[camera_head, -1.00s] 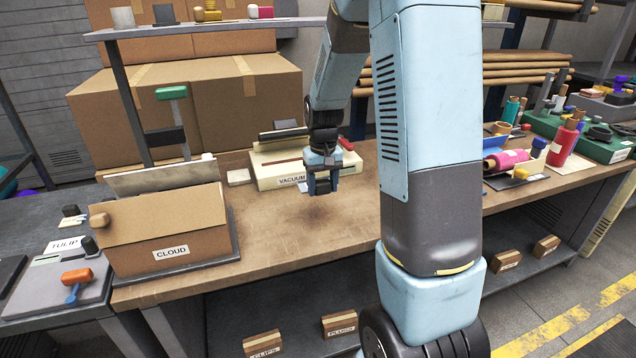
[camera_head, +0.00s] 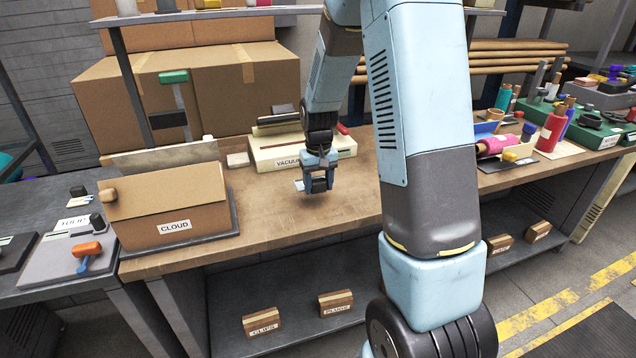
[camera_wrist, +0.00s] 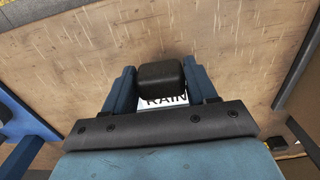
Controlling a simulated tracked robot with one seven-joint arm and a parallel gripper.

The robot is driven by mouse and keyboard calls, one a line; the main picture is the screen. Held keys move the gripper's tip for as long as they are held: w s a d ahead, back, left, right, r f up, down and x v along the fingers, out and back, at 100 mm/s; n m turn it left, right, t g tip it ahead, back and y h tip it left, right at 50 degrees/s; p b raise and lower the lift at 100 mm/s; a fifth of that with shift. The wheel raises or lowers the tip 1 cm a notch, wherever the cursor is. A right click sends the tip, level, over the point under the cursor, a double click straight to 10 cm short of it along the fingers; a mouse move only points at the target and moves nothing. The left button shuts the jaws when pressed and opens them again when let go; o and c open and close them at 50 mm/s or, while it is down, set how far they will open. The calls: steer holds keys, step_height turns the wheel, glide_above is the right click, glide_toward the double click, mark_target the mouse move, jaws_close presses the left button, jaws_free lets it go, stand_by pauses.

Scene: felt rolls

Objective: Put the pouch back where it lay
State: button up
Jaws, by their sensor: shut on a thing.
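My gripper (camera_head: 318,184) hangs over the middle of the wooden bench, in front of the box marked VACUUM. In the wrist view, my gripper (camera_wrist: 160,80) is shut on a dark block, the grip of a white piece marked RAIN, which I take to be the pouch (camera_wrist: 161,101). The fingers and the block hide most of the pouch. In the head view, a pale edge of the pouch (camera_head: 299,185) shows beside the fingers. It appears to be held above the bench top, with a shadow below; the exact height is unclear.
The wooden bench (camera_head: 270,213) is bare around my gripper. A cardboard box marked CLOUD (camera_head: 168,205) stands left, and the VACUUM box (camera_head: 280,150) stands behind. A white piece marked TULIP (camera_head: 73,223) lies on the grey table at far left. Coloured rolls (camera_head: 552,128) stand at right.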

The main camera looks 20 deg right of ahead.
mark_target(319, 209)
steer(key=shift+f, duration=2.75)
steer(key=shift+d+f, duration=0.1)
steer(key=shift+f, duration=0.35)
steer(key=o, duration=1.5)
step_height(319, 209, up, 14)
steer(key=shift+f, duration=0.15)
